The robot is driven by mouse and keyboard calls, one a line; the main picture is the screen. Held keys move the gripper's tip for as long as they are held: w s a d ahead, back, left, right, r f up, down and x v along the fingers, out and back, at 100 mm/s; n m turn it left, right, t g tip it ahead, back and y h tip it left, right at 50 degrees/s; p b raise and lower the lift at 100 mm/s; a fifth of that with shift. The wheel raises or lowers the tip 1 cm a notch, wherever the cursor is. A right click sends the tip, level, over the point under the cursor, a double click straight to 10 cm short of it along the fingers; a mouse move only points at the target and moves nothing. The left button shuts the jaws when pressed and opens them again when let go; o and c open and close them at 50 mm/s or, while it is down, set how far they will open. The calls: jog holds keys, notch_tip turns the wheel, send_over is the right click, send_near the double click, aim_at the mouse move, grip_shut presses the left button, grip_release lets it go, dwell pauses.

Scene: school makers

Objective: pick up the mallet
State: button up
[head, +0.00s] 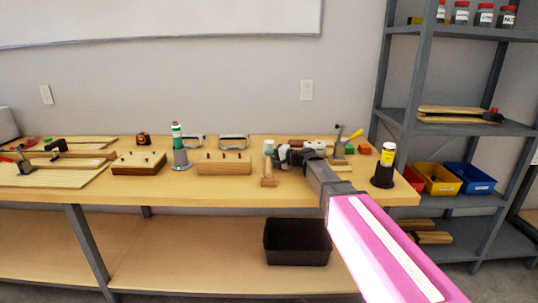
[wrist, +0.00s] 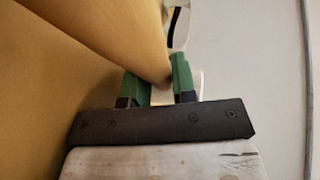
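The mallet (head: 268,182) appears as a light wooden block with a narrower wooden part rising behind it, on the workbench just left of my gripper (head: 282,156). In the wrist view a large rounded wooden piece (wrist: 125,35), apparently part of the mallet, comes down from the top and covers part of one green finger. My gripper (wrist: 160,85) has its two green fingers apart, with a pale gap between them. No firm hold on the wood shows. I cannot tell whether a finger touches it.
A yellow-labelled bottle (head: 388,153) stands at the right end. A black bin (head: 297,242) sits below.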

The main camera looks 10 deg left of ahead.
grip_shut()
jog(key=shift+r, duration=0.1)
